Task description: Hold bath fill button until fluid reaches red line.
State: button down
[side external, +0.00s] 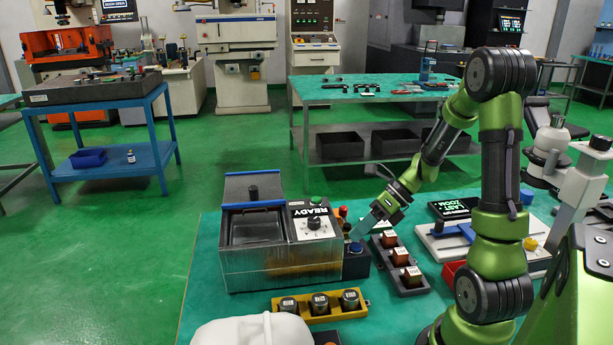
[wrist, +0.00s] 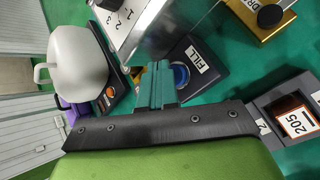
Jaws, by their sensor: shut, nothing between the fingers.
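The bath (side external: 278,268) is a steel box with an open dark tank and a raised blue lid in the side view. Its top carries a READY panel (side external: 316,211) and a knob. The fill button (side external: 355,248) is blue, on a dark block beside the bath; in the wrist view the blue button (wrist: 181,75) sits by a FILL label (wrist: 198,60). My gripper (side external: 354,238) is shut and empty, its teal fingers (wrist: 155,84) pointing down right at the button and partly covering it. I cannot tell whether they touch it. The fluid level and red line cannot be made out.
A dark rack of copper-coloured blocks (side external: 404,286) stands right of the button. A yellow holder (side external: 278,307) with several dark cylinders lies in front of the bath. A pale rounded container (side external: 250,333) is at the front edge. A red knob (side external: 343,211) stands behind the button.

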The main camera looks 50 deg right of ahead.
jog(key=shift+f, duration=0.7)
dwell(0.6)
jog(key=shift+r, duration=0.15)
dwell(6.1)
jog(key=shift+r, duration=0.8)
